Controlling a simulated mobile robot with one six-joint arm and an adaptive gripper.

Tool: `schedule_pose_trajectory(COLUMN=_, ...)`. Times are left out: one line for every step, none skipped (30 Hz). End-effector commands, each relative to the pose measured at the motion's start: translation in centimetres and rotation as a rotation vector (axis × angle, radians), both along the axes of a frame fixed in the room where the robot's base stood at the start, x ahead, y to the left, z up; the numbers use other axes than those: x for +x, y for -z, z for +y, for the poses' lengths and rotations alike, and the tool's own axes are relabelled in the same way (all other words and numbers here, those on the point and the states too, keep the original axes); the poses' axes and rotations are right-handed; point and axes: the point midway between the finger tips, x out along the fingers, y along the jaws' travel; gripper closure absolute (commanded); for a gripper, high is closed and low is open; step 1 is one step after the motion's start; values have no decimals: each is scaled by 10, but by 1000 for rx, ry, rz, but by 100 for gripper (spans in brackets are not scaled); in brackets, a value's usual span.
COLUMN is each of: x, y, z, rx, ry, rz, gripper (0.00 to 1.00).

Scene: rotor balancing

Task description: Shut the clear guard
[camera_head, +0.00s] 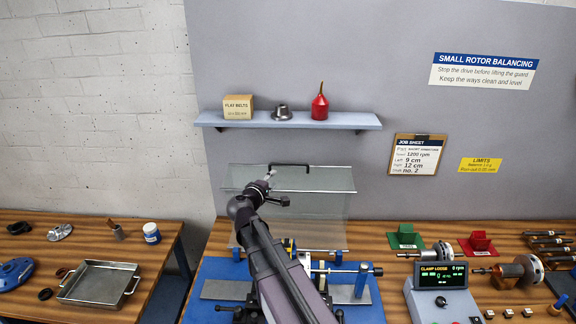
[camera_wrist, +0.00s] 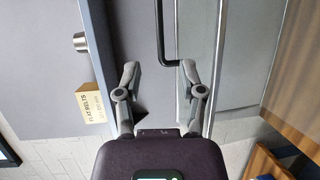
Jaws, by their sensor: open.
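The clear guard (camera_head: 325,215) stands raised over the balancing machine (camera_head: 345,292), with metal rods along its edges. Its black bar handle (camera_head: 290,165) is at the top. My gripper (camera_head: 269,177) is near the guard's upper part, just below the handle, and my arm hides part of the guard and machine. In the wrist view my gripper (camera_wrist: 160,68) is open, its two fingers spread. The black handle (camera_wrist: 160,32) shows ahead and between the fingertips, its bent end close to the right finger. I cannot tell whether they touch.
A shelf (camera_head: 205,120) on the wall behind carries a box (camera_head: 238,106), a metal part (camera_head: 282,113) and a red oil can (camera_head: 320,107). A control box (camera_head: 443,300) reading "CLAMP LOOSE" and 0 rpm stands right of the machine. A metal tray (camera_head: 64,296) lies left.

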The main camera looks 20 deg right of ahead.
Motion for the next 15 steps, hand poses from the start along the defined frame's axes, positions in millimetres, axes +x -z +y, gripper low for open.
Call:
schedule_pose_trajectory(x=0, y=0, z=0, rx=0, ry=0, rz=0, gripper=49)
schedule_pose_trajectory(x=1, y=0, z=0, rx=0, ry=0, rz=0, gripper=49)
schedule_pose_trajectory(x=2, y=0, z=-1, rx=0, ry=0, rz=0, gripper=49)
schedule_pose_trajectory(x=2, y=1, z=-1, rx=0, ry=0, rz=0, gripper=49)
schedule_pose_trajectory(x=3, y=1, z=-2, rx=0, ry=0, rz=0, gripper=49)
schedule_pose_trajectory(x=5, y=1, z=-3, rx=0, ry=0, rz=0, gripper=49)
schedule_pose_trajectory(x=6, y=1, z=-5, rx=0, ry=0, rz=0, gripper=49)
schedule_pose_trajectory(x=8, y=1, z=-6, rx=0, ry=-1, rz=0, gripper=49)
schedule_pose_trajectory(x=10, y=2, z=-8, rx=0, ry=-1, rz=0, gripper=49)
schedule_pose_trajectory(x=12, y=2, z=-10, rx=0, ry=-1, rz=0, gripper=49)
schedule_pose_trajectory(x=15, y=3, z=-12, rx=0, ry=-1, rz=0, gripper=49)
schedule_pose_trajectory(x=18, y=3, z=-16, rx=0, ry=0, rz=0, gripper=49)
schedule_pose_trajectory(x=20, y=4, z=-19, rx=0, ry=1, rz=0, gripper=49)
schedule_pose_trajectory(x=23, y=4, z=-21, rx=0, ry=1, rz=0, gripper=49)
schedule_pose_trajectory(x=27, y=5, z=-25, rx=0, ry=0, rz=0, gripper=49)
